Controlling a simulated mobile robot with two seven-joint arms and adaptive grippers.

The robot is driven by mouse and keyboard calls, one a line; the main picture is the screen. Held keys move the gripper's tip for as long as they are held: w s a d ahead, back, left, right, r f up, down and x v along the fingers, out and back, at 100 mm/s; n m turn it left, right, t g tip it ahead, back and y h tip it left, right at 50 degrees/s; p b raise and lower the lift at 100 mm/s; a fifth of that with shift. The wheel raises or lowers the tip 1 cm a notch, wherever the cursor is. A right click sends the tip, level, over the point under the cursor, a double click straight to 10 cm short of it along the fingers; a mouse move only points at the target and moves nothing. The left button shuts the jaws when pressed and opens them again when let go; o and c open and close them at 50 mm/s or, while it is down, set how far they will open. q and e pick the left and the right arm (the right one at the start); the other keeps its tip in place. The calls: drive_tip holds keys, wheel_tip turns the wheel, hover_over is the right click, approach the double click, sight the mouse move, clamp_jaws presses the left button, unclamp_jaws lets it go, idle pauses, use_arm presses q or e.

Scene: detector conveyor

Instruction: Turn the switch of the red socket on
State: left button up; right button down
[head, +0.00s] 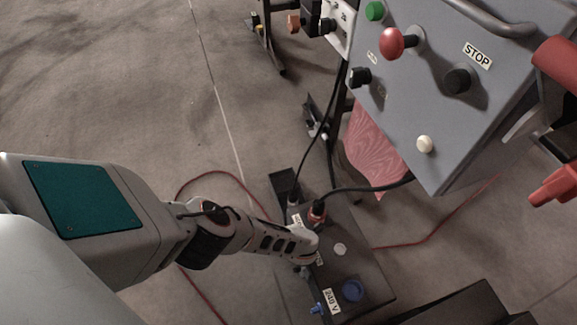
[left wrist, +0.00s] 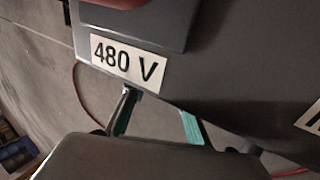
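The dark socket box (head: 372,262) stands on the floor at lower middle in the head view. The red socket (head: 317,212) is on its far part, with a black plug and cable in it. In the left wrist view the box (left wrist: 235,60) fills the upper part, with a "480 V" label (left wrist: 128,62) and a red part (left wrist: 115,12) at the top edge. My left gripper (head: 308,252) is over the box beside the red socket. Its teal fingers (left wrist: 157,108) are apart just below the label. I cannot make out the red socket's switch. My right gripper is out of view.
A blue socket (head: 352,290), a blue switch (head: 318,308) and a "240 V" label (head: 332,300) are on the box's near part. A grey control panel (head: 425,100) with a red button (head: 392,43) stands upper right. Black cables run to the box. Open floor lies left.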

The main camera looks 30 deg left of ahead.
use_arm(q)
drive_tip(key=shift+w+d+r, duration=0.15)
drive_tip(key=shift+d+r, duration=0.2)
drive_tip(key=shift+r, duration=0.3)
drive_tip(key=v, duration=1)
drive_tip(key=shift+s+r, duration=0.2)
drive_tip(key=shift+s, duration=0.25)
